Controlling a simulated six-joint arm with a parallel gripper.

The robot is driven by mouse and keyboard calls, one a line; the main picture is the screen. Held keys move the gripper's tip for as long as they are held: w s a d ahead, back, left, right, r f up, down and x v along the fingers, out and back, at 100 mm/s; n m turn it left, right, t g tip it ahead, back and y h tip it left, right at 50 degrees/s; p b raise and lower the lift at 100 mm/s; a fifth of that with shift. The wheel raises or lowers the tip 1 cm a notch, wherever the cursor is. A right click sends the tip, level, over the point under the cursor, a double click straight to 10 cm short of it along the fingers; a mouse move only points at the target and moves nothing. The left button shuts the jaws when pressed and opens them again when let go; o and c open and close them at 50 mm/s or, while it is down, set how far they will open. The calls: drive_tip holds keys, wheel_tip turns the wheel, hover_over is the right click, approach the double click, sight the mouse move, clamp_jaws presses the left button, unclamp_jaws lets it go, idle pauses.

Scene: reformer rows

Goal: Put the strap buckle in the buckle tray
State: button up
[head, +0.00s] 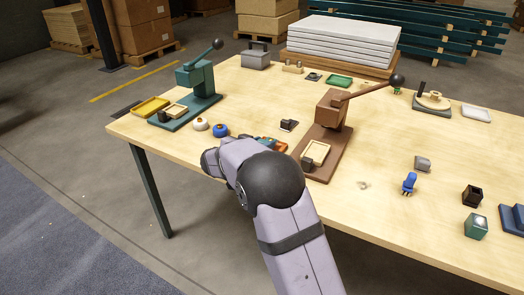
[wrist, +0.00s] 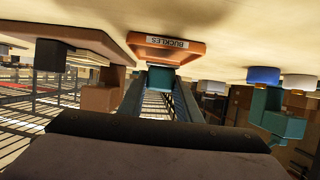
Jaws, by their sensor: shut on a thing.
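The buckle tray (wrist: 140,39) is a shallow orange tray with a white label reading BUCKLES. In the head view a bit of the orange tray (head: 280,146) shows just past my arm, which hides the rest. The wrist view is upside down, with the tabletop along its top. There my gripper (wrist: 162,88) is shut on a small teal piece, which I take to be the strap buckle (wrist: 161,78). The piece lines up with the tray's near edge; I cannot tell whether they touch.
A brown lever press (head: 331,115) stands right of the tray, and a teal lever press (head: 196,80) stands to its left. A white knob (head: 200,124) and a blue knob (head: 220,130) sit close on the left. A dark small block (head: 288,125) lies behind.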

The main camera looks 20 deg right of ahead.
drive_tip(key=shift+f, duration=1)
drive_tip(key=shift+f, duration=0.1)
drive_tip(key=o, duration=1.1)
drive_tip(key=shift+f, duration=0.1)
drive_tip(key=shift+a+r, duration=0.15)
drive_tip(key=shift+r, duration=0.15)
drive_tip(key=v, duration=1.1)
drive_tip(key=shift+s+a+r+p, duration=0.15)
drive_tip(key=shift+s+a+p, duration=0.05)
drive_tip(key=shift+s+p, duration=0.2)
drive_tip(key=shift+w, duration=0.1)
